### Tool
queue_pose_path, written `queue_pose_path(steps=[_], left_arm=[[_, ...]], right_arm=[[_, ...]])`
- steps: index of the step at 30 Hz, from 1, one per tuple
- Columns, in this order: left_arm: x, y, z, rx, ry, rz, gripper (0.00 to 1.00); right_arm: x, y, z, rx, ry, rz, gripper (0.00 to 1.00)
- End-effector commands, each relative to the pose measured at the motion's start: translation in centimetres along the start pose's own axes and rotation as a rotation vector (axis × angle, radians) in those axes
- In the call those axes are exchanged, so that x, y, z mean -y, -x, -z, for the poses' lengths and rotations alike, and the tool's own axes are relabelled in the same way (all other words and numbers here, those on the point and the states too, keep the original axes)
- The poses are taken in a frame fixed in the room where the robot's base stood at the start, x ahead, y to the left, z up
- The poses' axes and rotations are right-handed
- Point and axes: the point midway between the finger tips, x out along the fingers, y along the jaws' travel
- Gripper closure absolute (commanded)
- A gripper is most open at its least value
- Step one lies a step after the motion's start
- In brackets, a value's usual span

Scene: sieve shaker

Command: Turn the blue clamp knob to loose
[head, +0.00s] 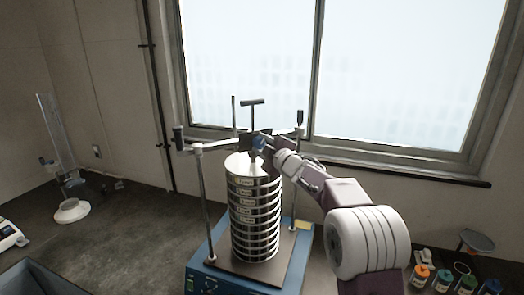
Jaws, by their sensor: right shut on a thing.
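The sieve shaker has a blue base (205,277) and a tall stack of metal sieves (254,215) between upright rods. The blue clamp knob (259,142) sits above the lid, at the middle of the clamp bar (217,146). My right gripper (262,144) is at the knob and shut on it; the gripper and wrist hide part of the knob and the bar's right side. My left gripper is not in view.
A clear cylinder on a white foot (72,211) stands at the left. A balance (8,235) and a blue-grey bin (40,281) are at the left front. Several small jars (443,280) and a dish (477,241) are at the right.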

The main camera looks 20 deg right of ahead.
Motion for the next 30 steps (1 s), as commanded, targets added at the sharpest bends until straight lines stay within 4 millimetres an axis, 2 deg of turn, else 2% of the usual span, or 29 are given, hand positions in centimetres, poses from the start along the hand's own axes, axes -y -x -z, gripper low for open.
queue_pose_path(steps=[15, 30], left_arm=[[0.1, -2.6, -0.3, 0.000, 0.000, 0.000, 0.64], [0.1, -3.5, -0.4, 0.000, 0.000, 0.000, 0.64]], right_arm=[[0.0, 0.0, 0.1, 0.014, 0.459, 0.001, 1.00], [0.0, 0.0, 0.1, 0.024, 0.686, 0.005, 1.00]])
